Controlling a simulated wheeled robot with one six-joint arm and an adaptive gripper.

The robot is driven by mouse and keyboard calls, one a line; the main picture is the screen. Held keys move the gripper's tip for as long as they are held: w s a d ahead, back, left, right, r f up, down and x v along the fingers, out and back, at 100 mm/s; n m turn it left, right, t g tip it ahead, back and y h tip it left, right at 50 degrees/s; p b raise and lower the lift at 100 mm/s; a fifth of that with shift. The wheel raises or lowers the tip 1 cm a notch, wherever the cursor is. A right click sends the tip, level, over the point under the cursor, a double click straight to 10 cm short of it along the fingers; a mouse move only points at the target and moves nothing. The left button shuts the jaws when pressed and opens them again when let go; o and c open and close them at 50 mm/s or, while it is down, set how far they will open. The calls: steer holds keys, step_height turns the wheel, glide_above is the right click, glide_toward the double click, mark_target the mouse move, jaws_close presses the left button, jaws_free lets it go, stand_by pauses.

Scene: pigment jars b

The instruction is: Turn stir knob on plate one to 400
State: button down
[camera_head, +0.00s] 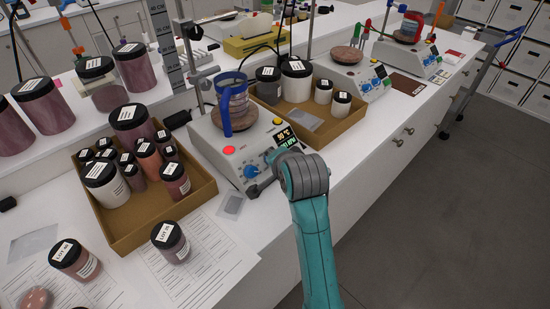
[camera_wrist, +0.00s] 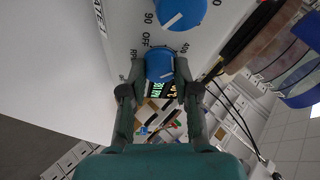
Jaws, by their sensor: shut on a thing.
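Plate one (camera_head: 228,150) is a pale hot plate on the bench, with a beaker in a blue holder (camera_head: 233,105) on top. Its front has a lit display (camera_head: 284,138), showing partly in the wrist view behind my gripper. My gripper (camera_wrist: 160,72) is shut on a blue knob (camera_wrist: 159,65) beside the printed words OFF, 400 and RPM. The knob's white pointer line lies near its lower right edge, partly hard to read. A second blue knob (camera_wrist: 180,12) sits beyond it, untouched. One blue knob (camera_head: 251,171) shows in the head view; my arm hides part of the panel.
A cardboard tray of jars (camera_head: 150,214) stands left of plate one, and another tray (camera_head: 318,135) stands behind it to the right. Two loose jars (camera_head: 171,242) (camera_head: 75,259) stand on papers at the front. Other hot plates (camera_head: 362,82) are farther along the bench.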

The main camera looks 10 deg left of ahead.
steer(key=shift+m, duration=0.4)
steer(key=c, duration=0.8)
jaws_free()
steer(key=shift+c, duration=0.2)
steer(key=v, duration=1.2)
steer(key=shift+w+r, duration=0.1)
steer(key=shift+r, duration=0.05)
